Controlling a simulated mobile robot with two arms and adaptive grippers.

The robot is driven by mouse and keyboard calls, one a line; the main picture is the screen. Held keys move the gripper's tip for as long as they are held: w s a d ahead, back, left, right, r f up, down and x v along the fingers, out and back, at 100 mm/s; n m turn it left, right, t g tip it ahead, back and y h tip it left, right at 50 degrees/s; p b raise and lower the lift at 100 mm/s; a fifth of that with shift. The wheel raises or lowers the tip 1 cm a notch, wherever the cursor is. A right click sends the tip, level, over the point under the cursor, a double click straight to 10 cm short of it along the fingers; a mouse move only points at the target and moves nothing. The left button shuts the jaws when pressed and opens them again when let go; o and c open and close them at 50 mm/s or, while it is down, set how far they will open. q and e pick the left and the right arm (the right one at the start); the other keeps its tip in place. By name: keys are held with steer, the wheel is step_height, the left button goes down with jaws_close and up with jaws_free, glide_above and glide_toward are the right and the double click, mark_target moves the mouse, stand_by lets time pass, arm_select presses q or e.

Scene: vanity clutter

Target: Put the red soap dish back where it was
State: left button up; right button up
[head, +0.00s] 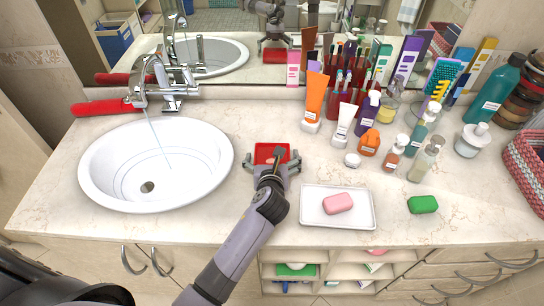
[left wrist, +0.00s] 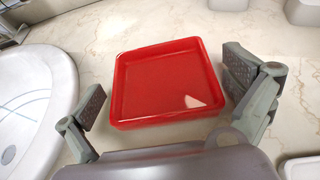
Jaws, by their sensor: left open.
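The red soap dish (head: 263,148), a shallow square dish, is on the counter to the right of the basin. It looks empty in the left wrist view (left wrist: 160,84), with a small bright patch near one corner. My left gripper (head: 272,163) is open over the dish, with one finger on each side of it. In the left wrist view there is a gap on the left, and the right finger is closer to the rim. I cannot tell whether that finger touches. My right gripper is not in view.
The round basin (head: 205,150) is to the left, with its tap (head: 170,85) running. A white tray (head: 310,215) with pink soap (head: 338,203) and a green soap (head: 422,204) are to the right. Several bottles and tubes (head: 315,98) crowd the back right. The counter behind the dish is clear.

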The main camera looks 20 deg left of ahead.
arm_select(q)
steer(key=shift+s+r, duration=0.1)
steer(key=shift+r, duration=0.1)
steer(key=v, duration=1.2)
steer(key=shift+f+b, duration=0.1)
steer(key=shift+b, duration=0.3)
stand_by(0.6)
